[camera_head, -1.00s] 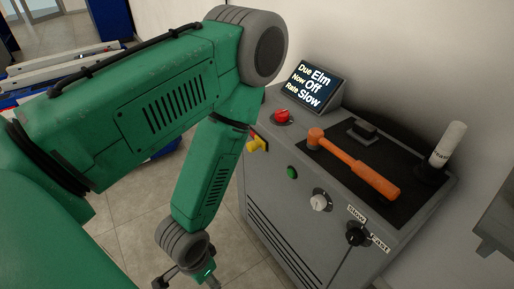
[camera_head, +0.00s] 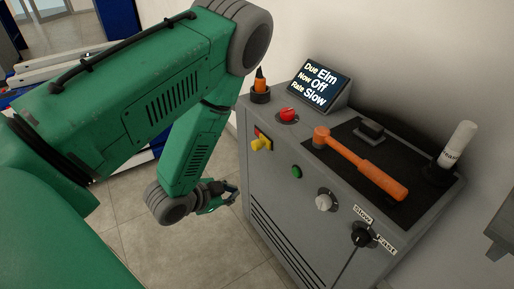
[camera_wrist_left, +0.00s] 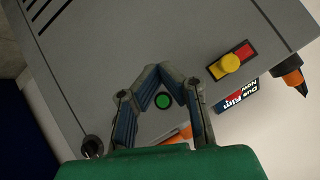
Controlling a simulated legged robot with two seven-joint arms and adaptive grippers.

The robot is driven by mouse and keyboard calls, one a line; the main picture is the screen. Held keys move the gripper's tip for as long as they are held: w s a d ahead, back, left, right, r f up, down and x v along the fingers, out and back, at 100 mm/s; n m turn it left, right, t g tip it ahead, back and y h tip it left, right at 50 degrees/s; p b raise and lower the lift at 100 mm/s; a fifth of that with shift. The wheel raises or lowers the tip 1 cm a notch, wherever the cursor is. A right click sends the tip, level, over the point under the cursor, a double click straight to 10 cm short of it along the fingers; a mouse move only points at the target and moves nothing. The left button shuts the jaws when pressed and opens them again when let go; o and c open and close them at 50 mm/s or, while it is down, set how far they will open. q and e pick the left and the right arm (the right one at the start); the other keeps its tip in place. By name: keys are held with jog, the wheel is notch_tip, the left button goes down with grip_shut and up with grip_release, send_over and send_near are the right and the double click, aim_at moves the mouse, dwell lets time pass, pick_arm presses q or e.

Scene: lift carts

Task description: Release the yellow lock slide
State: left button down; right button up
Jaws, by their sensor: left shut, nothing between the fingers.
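The yellow lock slide (camera_head: 261,143) is a yellow knob on a red-and-yellow plate on the front of the grey cabinet (camera_head: 268,185). In the left wrist view the yellow knob (camera_wrist_left: 230,62) sits on the plate's yellow end, right of my fingers. My left gripper (camera_head: 232,191) is in front of the cabinet, below and left of the slide and apart from it. In the wrist view its fingertips (camera_wrist_left: 159,70) are together and empty, and the green button (camera_wrist_left: 162,101) shows between the fingers. My right gripper is not in view.
On the cabinet top are a red knob (camera_head: 288,115), an orange hammer (camera_head: 360,163), a display (camera_head: 318,84), an orange-tipped black item (camera_head: 260,88) and a white-handled lever (camera_head: 458,145).

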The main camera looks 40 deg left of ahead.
pick_arm(q)
jog(key=w+a+r+m+t+h, duration=0.2)
jog(key=w+r+m+t, duration=0.2)
jog(key=r, duration=0.5)
jog(key=shift+a+r+m+t, duration=0.15)
jog(key=shift+a+m+t, duration=0.15)
jog(key=shift+t, duration=0.1)
jog(key=shift+w, duration=0.1)
jog(key=b, duration=0.2)
send_near(267, 141)
jog(key=w+d+r, duration=0.2)
jog(key=w+d, duration=0.2)
jog(key=a+f, duration=0.1)
jog(key=w+a+f+b, duration=0.1)
jog(key=shift+f+b, duration=0.25)
jog(key=shift+b, duration=0.05)
jog(key=shift+w+a+f, duration=0.15)
jog(key=shift+a+f, duration=0.2)
jog(key=shift+a, duration=0.1)
